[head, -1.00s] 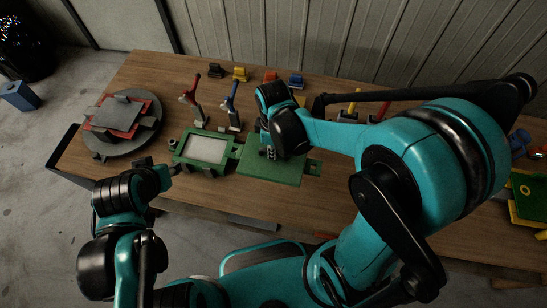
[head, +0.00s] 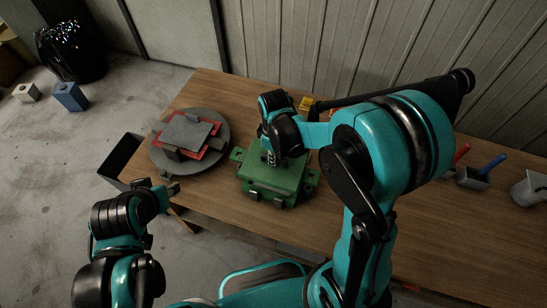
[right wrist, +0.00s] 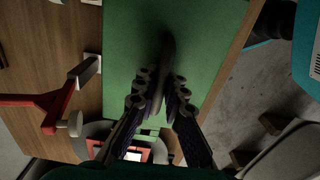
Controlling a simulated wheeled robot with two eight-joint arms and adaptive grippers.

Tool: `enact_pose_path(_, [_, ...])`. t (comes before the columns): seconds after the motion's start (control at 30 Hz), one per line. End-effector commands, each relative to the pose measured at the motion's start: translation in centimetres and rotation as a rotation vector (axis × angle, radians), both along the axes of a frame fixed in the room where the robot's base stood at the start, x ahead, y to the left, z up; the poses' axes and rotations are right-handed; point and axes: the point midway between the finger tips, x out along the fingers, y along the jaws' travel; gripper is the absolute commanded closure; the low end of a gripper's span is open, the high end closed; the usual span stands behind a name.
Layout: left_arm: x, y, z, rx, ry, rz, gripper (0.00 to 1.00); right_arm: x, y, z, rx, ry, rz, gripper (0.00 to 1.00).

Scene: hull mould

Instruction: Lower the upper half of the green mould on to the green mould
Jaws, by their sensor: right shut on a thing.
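The upper half of the green mould (head: 284,181) is a flat green plate under my right gripper (head: 270,158). My right gripper is shut on a grip on its top; the grip itself is mostly hidden by the fingers. The plate fills the middle of the right wrist view (right wrist: 205,45), with the fingers (right wrist: 165,80) closed over it. The green mould (head: 311,180) lies underneath, its side tabs showing left and right. I cannot tell whether the two halves touch. My left gripper (head: 166,188) hangs empty near the table's front left; its jaw opening is unclear.
A grey turntable (head: 221,133) with a red mould (head: 160,148) under a grey plate stands at left. A red-handled clamp (right wrist: 45,105) stands close to the plate in the right wrist view. Bins with red and blue handles (head: 473,178) are at right. Front right table is clear.

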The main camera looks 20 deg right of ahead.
Motion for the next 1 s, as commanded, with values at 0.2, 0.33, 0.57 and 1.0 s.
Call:
enact_pose_path(0.2, [0.0, 0.0, -1.2, 0.0, 0.0, 0.0, 0.6, 0.0, 0.0, -1.5, 0.0, 0.0, 0.0, 1.0])
enact_pose_path(0.33, [0.0, 0.0, -1.9, 0.0, 0.0, 0.0, 0.6, 0.0, 0.0, -2.5, 0.0, 0.0, 0.0, 1.0])
enact_pose_path(0.57, [0.0, 0.0, -3.4, 0.0, 0.0, 0.0, 0.6, 0.0, 0.0, -4.5, 0.0, 0.0, 0.0, 1.0])
enact_pose_path(1.0, [0.0, 0.0, -5.9, 0.0, 0.0, 0.0, 0.6, 0.0, 0.0, -7.1, 0.0, 0.0, 0.0, 1.0])
